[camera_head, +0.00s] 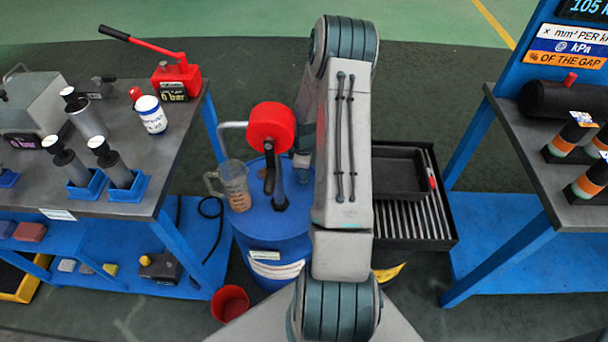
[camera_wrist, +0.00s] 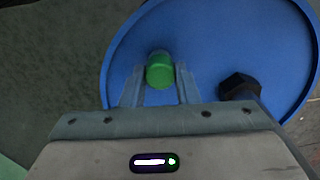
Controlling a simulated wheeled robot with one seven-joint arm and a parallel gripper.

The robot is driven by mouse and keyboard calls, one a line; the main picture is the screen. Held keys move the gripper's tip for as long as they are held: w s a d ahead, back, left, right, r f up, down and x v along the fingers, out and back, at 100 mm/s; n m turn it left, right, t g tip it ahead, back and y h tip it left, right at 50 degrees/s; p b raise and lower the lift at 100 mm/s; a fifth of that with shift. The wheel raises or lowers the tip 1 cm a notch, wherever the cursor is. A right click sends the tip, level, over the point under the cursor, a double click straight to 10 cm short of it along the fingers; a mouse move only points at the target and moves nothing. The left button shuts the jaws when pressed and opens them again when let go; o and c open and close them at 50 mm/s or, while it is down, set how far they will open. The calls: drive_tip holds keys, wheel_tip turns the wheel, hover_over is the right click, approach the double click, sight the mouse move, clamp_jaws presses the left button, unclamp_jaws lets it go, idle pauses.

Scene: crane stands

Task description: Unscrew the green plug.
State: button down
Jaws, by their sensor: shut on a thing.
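The green plug (camera_wrist: 160,72) shows in the wrist view, between the fingertips of my gripper (camera_wrist: 160,86). My gripper is shut on it, one finger on each side. The plug is over the blue drum lid (camera_wrist: 215,40); from this angle I cannot tell whether it is seated in the lid or clear of it. In the head view the blue drum (camera_head: 268,238) stands at the middle, and my arm hides the plug and my gripper.
A dark hexagonal fitting (camera_wrist: 240,87) is right of my gripper on the lid. A red pump head (camera_head: 271,126) and a clear measuring jug (camera_head: 233,184) are on the drum. A grated tray (camera_head: 425,225) stands right; a red bucket (camera_head: 230,303) is in front.

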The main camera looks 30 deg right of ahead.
drive_tip(key=shift+r, duration=0.1)
drive_tip(key=shift+r+n+p, duration=0.1)
drive_tip(key=shift+n+p, duration=0.45)
drive_tip(key=shift+n, duration=0.65)
drive_tip(key=shift+w+n+p, duration=0.1)
drive_tip(key=shift+n+p, duration=0.25)
drive_tip(key=shift+n, duration=0.95)
drive_tip(key=n+p, duration=0.1)
drive_tip(key=n, duration=0.2)
drive_tip(key=shift+r+p, duration=0.1)
drive_tip(key=shift+p, duration=0.3)
drive_tip(key=shift+n+p, duration=0.4)
drive_tip(key=shift+n, duration=0.6)
drive_tip(key=shift+f, duration=0.2)
